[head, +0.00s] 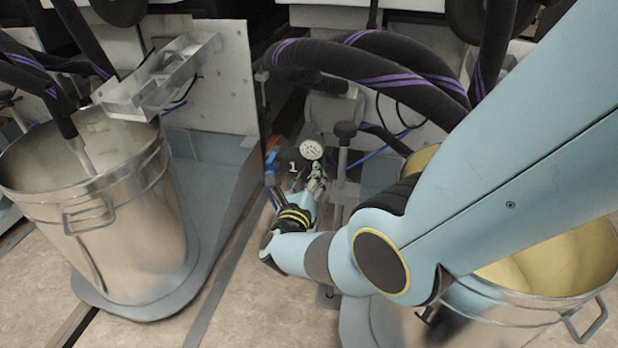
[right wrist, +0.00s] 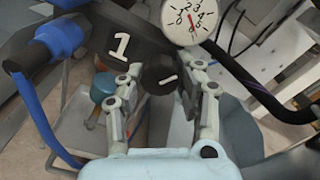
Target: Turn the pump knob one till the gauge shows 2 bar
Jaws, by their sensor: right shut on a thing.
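The pump knob one (right wrist: 159,76) is a dark round knob with a pale mark on its face, between the fingers of my right gripper (right wrist: 168,80) in the right wrist view. The gripper is shut on it. In the head view my right gripper (head: 316,186) is small, just below the gauge (head: 311,149). A white "1" label (right wrist: 121,45) is left of the knob. The round white gauge (right wrist: 190,19) stands just above the knob. It has a red needle near its middle, but I cannot read the value surely. My left gripper is not in view.
A steel bucket (head: 100,215) stands on the left, and another with a yellowish inside (head: 560,262) on the right, partly behind my arm. Black hoses with purple stripes (head: 390,62) arch above the pump. A blue fitting and hose (right wrist: 50,45) lie left of the gripper.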

